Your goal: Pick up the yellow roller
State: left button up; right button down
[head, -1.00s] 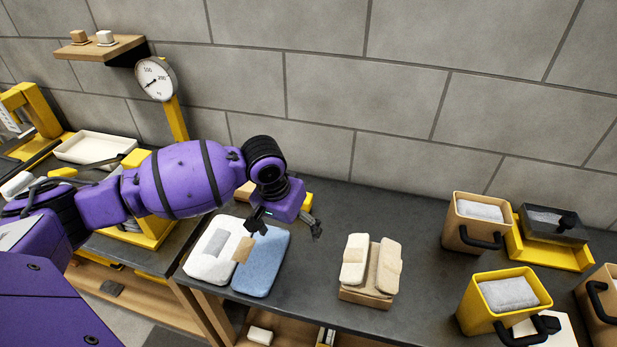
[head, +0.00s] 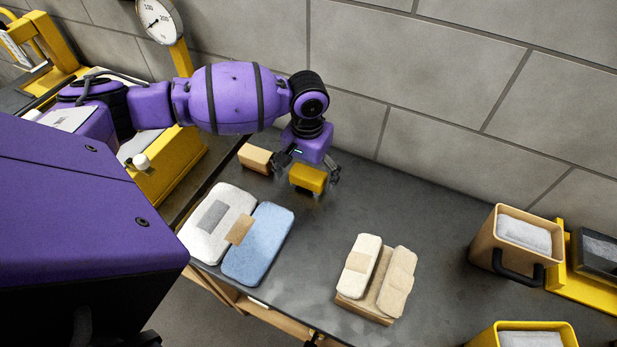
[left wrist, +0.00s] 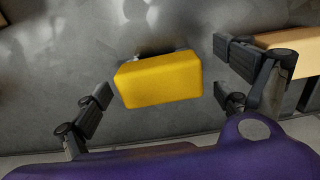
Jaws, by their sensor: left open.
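The yellow roller (head: 308,179) shows as a yellow block on the dark worktop near the back wall. In the left wrist view the yellow roller (left wrist: 159,80) lies ahead of the fingers, with dark parts partly hidden behind it. My left gripper (head: 306,172) is above and around it in the head view, pointing down. In the left wrist view my left gripper (left wrist: 162,102) has its fingers spread wide to either side, with gaps between them and the yellow block. It holds nothing. My right gripper does not show.
A tan block (head: 255,158) lies just left of the roller, close to one finger in the wrist view. White (head: 203,241) and blue (head: 258,258) pads lie in front. Pale pads rest on a tan block (head: 362,308). A tan bin (head: 487,252) stands right. The wall is close behind.

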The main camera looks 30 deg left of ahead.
pick_arm(q)
jog(key=shift+f, duration=0.85)
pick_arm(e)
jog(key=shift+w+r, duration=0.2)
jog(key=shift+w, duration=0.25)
pick_arm(q)
jog(key=shift+c, duration=0.5)
jog(key=shift+w, duration=0.1)
jog(key=c, duration=1.3)
jog(key=shift+r, duration=0.1)
